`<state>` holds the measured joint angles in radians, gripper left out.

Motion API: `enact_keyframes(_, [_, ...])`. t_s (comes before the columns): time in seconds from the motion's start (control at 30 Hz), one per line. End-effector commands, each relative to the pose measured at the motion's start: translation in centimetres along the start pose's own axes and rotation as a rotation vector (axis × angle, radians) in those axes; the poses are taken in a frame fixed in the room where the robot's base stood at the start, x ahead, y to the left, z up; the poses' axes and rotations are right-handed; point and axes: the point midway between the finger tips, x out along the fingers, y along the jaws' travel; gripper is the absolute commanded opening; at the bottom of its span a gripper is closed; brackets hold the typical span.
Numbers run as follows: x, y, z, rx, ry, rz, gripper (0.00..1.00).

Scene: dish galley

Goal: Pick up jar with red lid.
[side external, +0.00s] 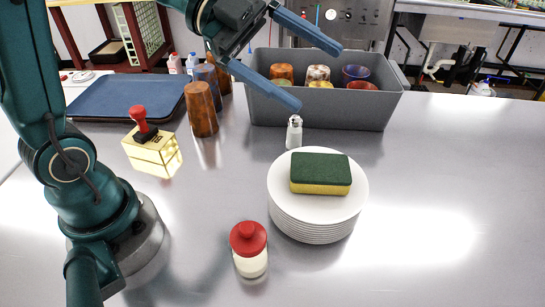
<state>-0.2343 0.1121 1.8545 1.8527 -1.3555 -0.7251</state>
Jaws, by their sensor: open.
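The jar with red lid (249,249) stands upright on the steel counter near the front, left of the plate stack. Its lid is red and its body is pale cream. My gripper (319,78) is open and empty, with its two blue-grey fingers spread wide. It is high in the picture, in front of the grey bin and well away from the jar. Nothing hides the jar.
A stack of white plates (287,213) carries a green and yellow sponge (320,174). A small white shaker (294,132) stands before a grey bin (330,113) of cups. Brown tumblers (201,110), a red-handled yellow block (152,150) and a blue tray (100,97) are left. The right counter is clear.

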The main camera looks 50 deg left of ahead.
Motion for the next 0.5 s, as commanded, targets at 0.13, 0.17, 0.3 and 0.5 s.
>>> enact_keyframes(0.13, [-1.0,4.0,0.4,-0.074,0.041,0.218,1.00])
enact_keyframes(0.17, [-1.3,4.7,0.5,-0.088,0.047,0.256,1.00])
enact_keyframes(0.3, [-2.9,7.5,0.5,-0.160,0.073,0.418,1.00])
enact_keyframes(0.5, [-5.2,10.6,0.7,-0.265,0.103,0.615,1.00])
